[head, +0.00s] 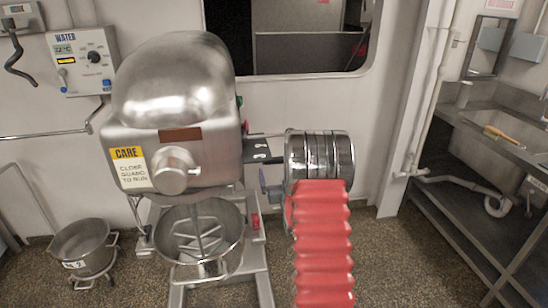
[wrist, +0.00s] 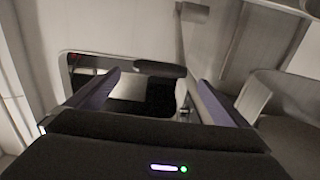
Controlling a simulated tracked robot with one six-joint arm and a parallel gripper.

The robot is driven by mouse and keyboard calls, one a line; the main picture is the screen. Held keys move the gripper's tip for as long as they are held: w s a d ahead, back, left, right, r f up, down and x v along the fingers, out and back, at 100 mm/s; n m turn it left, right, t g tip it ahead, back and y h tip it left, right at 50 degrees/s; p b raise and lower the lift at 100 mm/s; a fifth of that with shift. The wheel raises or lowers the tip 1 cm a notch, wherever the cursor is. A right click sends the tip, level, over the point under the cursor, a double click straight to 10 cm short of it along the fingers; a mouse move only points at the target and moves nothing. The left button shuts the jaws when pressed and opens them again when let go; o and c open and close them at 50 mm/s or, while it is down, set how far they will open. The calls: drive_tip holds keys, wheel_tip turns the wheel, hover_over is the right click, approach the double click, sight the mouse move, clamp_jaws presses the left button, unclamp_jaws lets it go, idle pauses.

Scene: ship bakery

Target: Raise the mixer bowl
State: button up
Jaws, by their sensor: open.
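The steel mixer bowl (head: 236,232) sits in the cradle of the stand mixer (head: 175,85), below the mixer head, with a beater inside it. A small red part (head: 255,221) shows at the right of the bowl. My gripper is right of the mixer, partly hidden in the head view by my own silver and red arm. In the wrist view my gripper (wrist: 158,82) is open, with its two purple-lined fingers apart. A dark rounded bar (wrist: 160,68) shows between or just beyond the fingertips; I cannot tell whether they touch it.
A pot (head: 80,243) stands on the floor at the left. A water control box (head: 84,60) is on the wall behind. A steel sink counter (head: 490,135) with a lower shelf stands at the right. Speckled floor is free between the mixer and the counter.

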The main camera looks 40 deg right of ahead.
drive_tip(key=x, duration=1.2)
drive_tip(key=shift+w, duration=0.3)
drive_tip(key=c, duration=1.4)
